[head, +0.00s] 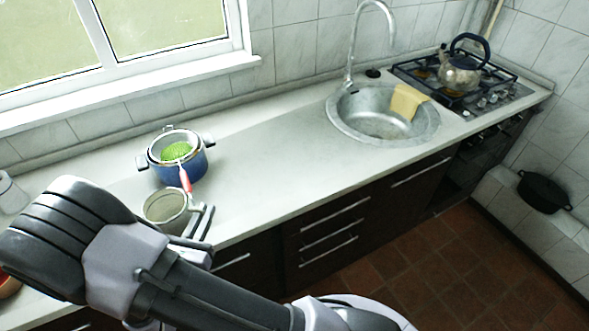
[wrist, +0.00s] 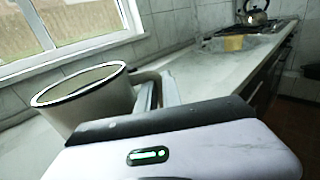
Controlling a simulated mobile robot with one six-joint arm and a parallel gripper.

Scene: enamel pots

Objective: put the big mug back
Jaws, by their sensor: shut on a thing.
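The big mug (head: 163,212) is cream-coloured with a dark rim, upright near the counter's front edge in the head view. In the wrist view the mug (wrist: 92,108) fills the left side, its handle pointing right to my fingers. My gripper (head: 203,220) is to the right of the mug, shut on its handle; its fingers also show in the wrist view (wrist: 158,92). I cannot tell whether the mug's base touches the counter, as my arm hides part of it.
A blue pot (head: 188,170) with a strainer and green contents stands just behind the mug; a red handle reaches toward the mug. The counter (head: 270,165) is clear up to the sink (head: 365,120) with its yellow cloth (head: 407,101). A kettle (head: 460,72) stands on the stove.

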